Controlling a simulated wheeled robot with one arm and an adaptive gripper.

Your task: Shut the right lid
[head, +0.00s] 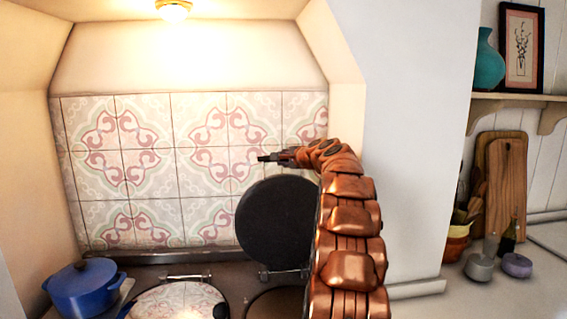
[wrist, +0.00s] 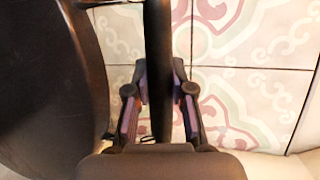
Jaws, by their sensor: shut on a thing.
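The right lid (head: 275,222) is a dark round disc standing raised, near upright, on its hinge at the back of the stove. It also fills the left of the wrist view (wrist: 45,85). My gripper (head: 283,157) is at the lid's upper edge. In the wrist view my gripper's fingers (wrist: 158,92) lie on both sides of a dark bar (wrist: 158,40), which looks like the lid's handle, and are shut on it. My arm hides the lid's right side. The round hotplate (head: 277,304) below is uncovered and partly cut off.
The left lid (head: 178,301) is shiny and lies flat, shut. A blue pot (head: 82,290) stands at the left. The tiled wall (head: 150,165) is close behind the raised lid. The alcove's side wall (head: 345,120) is near my arm. A counter with pots is at the right.

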